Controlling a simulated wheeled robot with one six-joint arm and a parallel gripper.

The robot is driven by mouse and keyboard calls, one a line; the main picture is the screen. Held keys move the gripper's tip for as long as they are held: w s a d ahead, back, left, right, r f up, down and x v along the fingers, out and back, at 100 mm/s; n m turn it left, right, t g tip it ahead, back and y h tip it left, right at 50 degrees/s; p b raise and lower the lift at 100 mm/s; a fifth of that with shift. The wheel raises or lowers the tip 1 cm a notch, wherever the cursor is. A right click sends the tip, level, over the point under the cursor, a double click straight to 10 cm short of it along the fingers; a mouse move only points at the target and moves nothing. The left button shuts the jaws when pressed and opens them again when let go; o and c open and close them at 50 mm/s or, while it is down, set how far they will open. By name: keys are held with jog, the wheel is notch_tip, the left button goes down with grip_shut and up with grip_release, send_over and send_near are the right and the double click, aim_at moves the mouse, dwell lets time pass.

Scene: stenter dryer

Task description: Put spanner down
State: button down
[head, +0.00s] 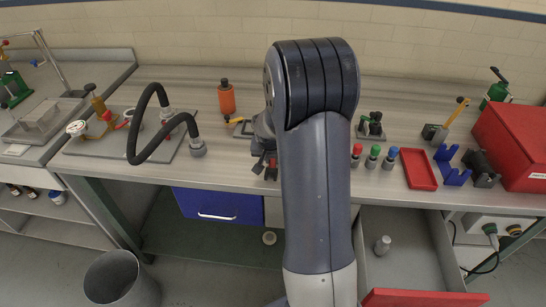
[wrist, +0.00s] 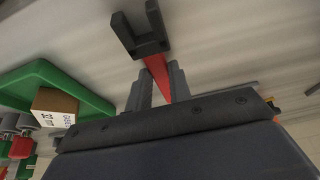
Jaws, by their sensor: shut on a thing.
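The spanner has a dark forked head (wrist: 140,38) and a red handle (wrist: 158,74) in the wrist view. My gripper (wrist: 160,82) is shut on the red handle, with one grey finger on each side. The head sticks out beyond the fingertips, over a pale grey surface. I cannot tell whether the spanner touches that surface.
A green tray (wrist: 40,75) with a labelled brown box (wrist: 54,107) is left of my gripper in the wrist view. On the worktop stand an orange bottle (head: 227,98), a black hose (head: 150,125), a red tray (head: 418,168) and a blue holder (head: 452,165). A drawer (head: 400,255) is open below.

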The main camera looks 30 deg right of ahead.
jog(key=shift+f, duration=0.15)
jog(key=c, duration=1.3)
grip_release()
jog(key=v, duration=1.2)
jog(key=shift+b, duration=0.35)
jog(key=shift+s+a, duration=0.1)
